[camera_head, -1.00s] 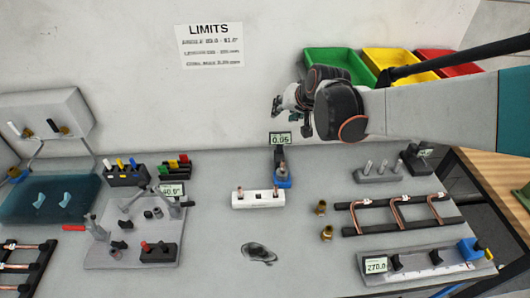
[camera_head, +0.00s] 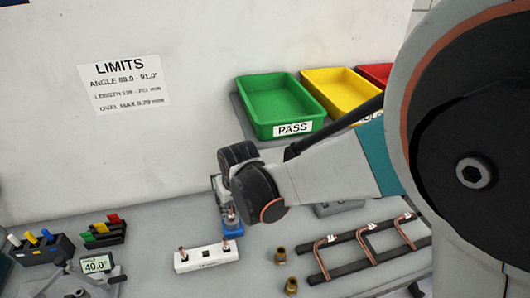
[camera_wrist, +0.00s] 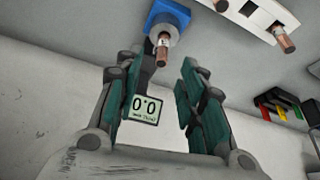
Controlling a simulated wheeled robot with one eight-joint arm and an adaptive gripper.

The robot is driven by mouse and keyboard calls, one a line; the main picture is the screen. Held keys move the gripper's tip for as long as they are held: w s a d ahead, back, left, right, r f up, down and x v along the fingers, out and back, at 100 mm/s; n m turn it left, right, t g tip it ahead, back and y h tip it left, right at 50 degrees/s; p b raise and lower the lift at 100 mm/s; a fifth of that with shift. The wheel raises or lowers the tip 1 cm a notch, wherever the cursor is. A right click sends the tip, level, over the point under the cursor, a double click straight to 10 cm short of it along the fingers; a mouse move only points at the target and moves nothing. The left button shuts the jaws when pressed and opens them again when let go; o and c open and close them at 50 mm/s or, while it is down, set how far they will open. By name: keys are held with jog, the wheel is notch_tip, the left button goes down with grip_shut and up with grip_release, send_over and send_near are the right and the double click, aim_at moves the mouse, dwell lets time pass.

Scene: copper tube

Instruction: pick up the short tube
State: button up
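A short copper tube (camera_wrist: 163,48) with a pale label stands at the blue-based gauge (camera_wrist: 168,15), which also shows in the head view (camera_head: 232,230). Another short copper tube (camera_wrist: 285,42) is in the white holder block (camera_wrist: 250,17); the block shows in the head view (camera_head: 206,257) with copper ends standing up at both sides. My gripper (camera_wrist: 162,70) is open and empty, its teal pads either side of the gauge's display and pointing toward the labelled tube. In the head view my gripper (camera_head: 220,198) is right at the gauge and partly hides it.
Two brass fittings (camera_head: 280,256) and a dark rack (camera_head: 362,254) of bent copper tubes lie to the right. Green (camera_head: 280,102) and yellow (camera_head: 338,92) bins stand behind. A dark stand with coloured pieces (camera_head: 103,231) is at left.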

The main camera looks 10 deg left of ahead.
aim_at(230, 208)
jog(key=b+x, duration=0.3)
jog(key=x, duration=0.4)
jog(key=shift+a+f, duration=0.1)
jog(key=shift+a, duration=0.05)
grip_shut()
